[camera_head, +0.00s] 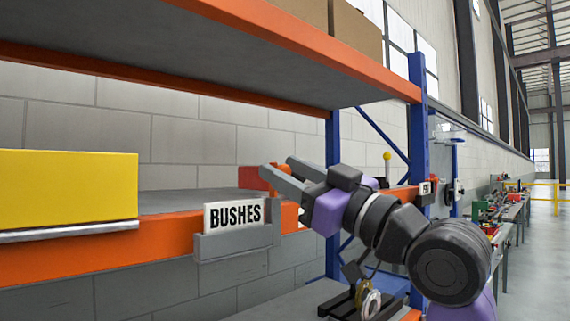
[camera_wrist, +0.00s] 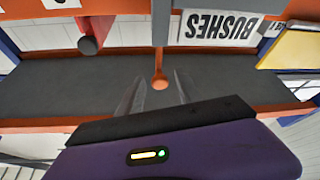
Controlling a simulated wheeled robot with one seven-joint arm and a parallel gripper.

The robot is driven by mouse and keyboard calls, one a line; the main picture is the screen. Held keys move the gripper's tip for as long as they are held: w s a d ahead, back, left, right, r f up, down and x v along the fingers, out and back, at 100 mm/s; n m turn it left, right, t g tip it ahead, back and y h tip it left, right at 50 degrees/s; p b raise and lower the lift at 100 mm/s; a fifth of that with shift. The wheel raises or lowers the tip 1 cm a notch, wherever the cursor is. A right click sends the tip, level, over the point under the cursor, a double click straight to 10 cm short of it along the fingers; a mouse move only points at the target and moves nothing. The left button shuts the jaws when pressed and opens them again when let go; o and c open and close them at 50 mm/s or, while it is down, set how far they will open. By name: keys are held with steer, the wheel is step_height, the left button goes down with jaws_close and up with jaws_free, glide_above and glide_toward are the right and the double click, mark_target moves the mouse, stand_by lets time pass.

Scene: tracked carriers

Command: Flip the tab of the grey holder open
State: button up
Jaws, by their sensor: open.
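The grey holder (camera_head: 235,245) sits on the front of the orange shelf beam, with a white card (camera_head: 234,215) reading BUSHES in it. The card shows upside down in the wrist view (camera_wrist: 218,27). Beside it there, a narrow grey strip (camera_wrist: 160,30) ends in a rounded orange piece (camera_wrist: 160,80); I cannot tell for sure that this is the tab. My gripper (camera_head: 276,177) is open just right of and above the card. In the wrist view its fingers (camera_wrist: 157,92) stand on either side of the orange end, apparently apart from it. A red-orange piece (camera_head: 256,178) shows behind the fingertips.
A yellow box (camera_head: 68,190) stands on the shelf at left. An orange-edged upper shelf (camera_head: 240,50) hangs above my gripper. A blue upright (camera_head: 418,120) rises behind my arm. A red block with a dark knob (camera_wrist: 90,42) shows in the wrist view.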

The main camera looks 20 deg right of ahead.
steer(key=shift+w+a+r, duration=0.15)
steer(key=shift+w+a, duration=0.05)
steer(key=shift+w, duration=0.1)
jaws_close()
steer(key=shift+d+m+h+p, duration=0.15)
steer(key=shift+m+h+p, duration=0.25)
steer(key=shift+m, duration=0.4)
steer(key=shift+d+m+t+h, duration=0.2)
steer(key=shift+m+t+h, duration=0.15)
steer(key=shift+m, duration=0.35)
jaws_free()
